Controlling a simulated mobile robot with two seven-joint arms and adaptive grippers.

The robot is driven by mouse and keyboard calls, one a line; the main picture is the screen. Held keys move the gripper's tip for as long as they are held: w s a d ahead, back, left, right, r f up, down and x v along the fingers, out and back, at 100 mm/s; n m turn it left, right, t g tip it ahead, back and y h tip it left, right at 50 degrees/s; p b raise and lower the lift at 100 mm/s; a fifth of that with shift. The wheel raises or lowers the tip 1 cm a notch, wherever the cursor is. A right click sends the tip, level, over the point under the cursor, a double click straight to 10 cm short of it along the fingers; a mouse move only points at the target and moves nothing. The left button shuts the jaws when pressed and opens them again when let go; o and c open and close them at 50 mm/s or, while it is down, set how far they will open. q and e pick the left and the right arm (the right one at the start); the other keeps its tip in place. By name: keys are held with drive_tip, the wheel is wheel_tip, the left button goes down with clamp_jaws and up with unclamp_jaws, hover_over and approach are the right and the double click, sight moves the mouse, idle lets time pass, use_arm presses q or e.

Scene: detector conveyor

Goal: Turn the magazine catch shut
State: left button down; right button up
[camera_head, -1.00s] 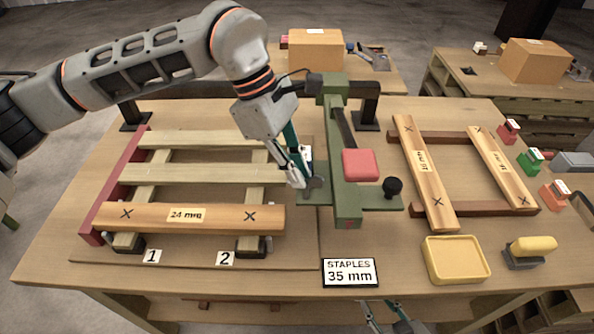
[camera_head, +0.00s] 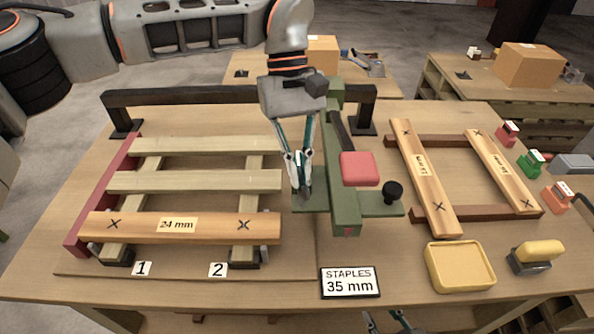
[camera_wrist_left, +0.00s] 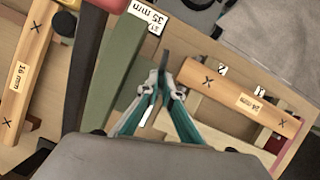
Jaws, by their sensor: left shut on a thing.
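The green stapler (camera_head: 342,180) stands on the table with a red pad (camera_head: 359,168) on its lever and a black knob (camera_head: 393,190) at its right. The magazine catch (camera_wrist_left: 166,62), a small dark grey lever, is on the stapler's left side. My left gripper (camera_head: 303,196) points down there and is shut on the catch, which its fingertips largely hide in the head view. In the left wrist view the catch stands out beyond the fingertips (camera_wrist_left: 160,88). My right gripper (camera_head: 385,320) shows only in part at the bottom edge, its fingers apart and empty.
A pallet frame with a 24 mm slat (camera_head: 180,227) lies left of the stapler. A sign (camera_head: 350,282) reads staples 35 mm. A second frame (camera_head: 424,190), a yellow tray (camera_head: 459,266) and a yellow-handled tool (camera_head: 533,256) are at the right. A dark rail (camera_head: 235,94) runs behind.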

use_arm(q)
drive_tip(key=shift+d+f+m+y, duration=0.15)
drive_tip(key=shift+m+y, duration=0.15)
drive_tip(key=shift+m, duration=0.35)
drive_tip(key=shift+d+m+y, duration=0.1)
drive_tip(key=shift+m+y, duration=0.2)
drive_tip(key=shift+m, duration=0.65)
drive_tip(key=c, duration=2.2)
unclamp_jaws()
drive_tip(key=shift+c, duration=0.2)
drive_tip(key=shift+v, duration=3.75)
